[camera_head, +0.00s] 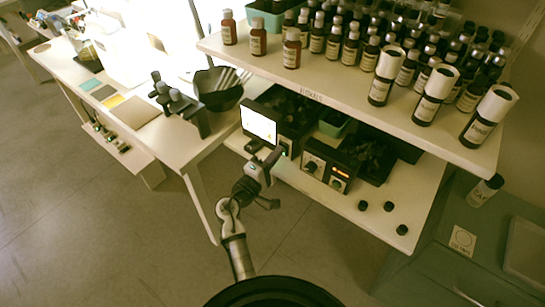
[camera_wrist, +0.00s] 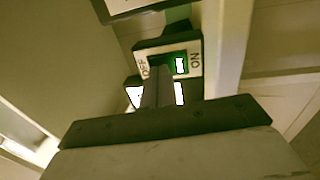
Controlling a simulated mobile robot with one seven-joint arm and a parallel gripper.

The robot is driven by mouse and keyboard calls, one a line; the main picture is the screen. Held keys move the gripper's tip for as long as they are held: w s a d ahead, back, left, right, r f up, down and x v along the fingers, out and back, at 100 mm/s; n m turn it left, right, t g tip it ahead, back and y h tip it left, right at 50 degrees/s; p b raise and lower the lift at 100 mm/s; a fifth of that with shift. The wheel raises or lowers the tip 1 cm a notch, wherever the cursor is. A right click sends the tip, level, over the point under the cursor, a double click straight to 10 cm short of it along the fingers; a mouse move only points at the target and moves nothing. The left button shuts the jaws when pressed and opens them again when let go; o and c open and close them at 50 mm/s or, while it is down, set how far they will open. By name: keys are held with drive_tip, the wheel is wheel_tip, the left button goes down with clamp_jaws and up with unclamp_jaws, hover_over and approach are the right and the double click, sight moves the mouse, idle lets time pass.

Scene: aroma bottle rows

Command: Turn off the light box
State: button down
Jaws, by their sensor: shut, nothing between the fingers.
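The light box (camera_head: 258,122) shows a bright white panel on the lower shelf of the rack, left end, in the head view. In the wrist view a dark switch housing (camera_wrist: 189,42) carries a plate with OFF on the left and ON on the right. A green-lit rocker (camera_wrist: 181,65) glows near the ON side. My gripper (camera_head: 272,158) is just below the light box in the head view. In the wrist view its shut, empty fingers (camera_wrist: 158,80) point at the plate, near the OFF side. I cannot tell if they touch it.
Above is a shelf (camera_head: 330,88) crowded with brown bottles. Right of the light box stands a dark device (camera_head: 325,169) with knobs and an orange display. Black caps (camera_head: 388,206) lie on the lower shelf. A white table (camera_head: 150,130) stands left; floor between is clear.

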drive_tip(key=p, duration=0.1)
drive_tip(key=r+p, duration=0.1)
drive_tip(key=p, duration=0.1)
drive_tip(key=g+y+p, duration=0.1)
drive_tip(key=shift+w+d+r, duration=0.25)
drive_tip(key=shift+w+r, duration=0.05)
drive_tip(key=shift+r, duration=0.1)
drive_tip(key=shift+f, duration=0.35)
drive_tip(key=shift+s, duration=0.1)
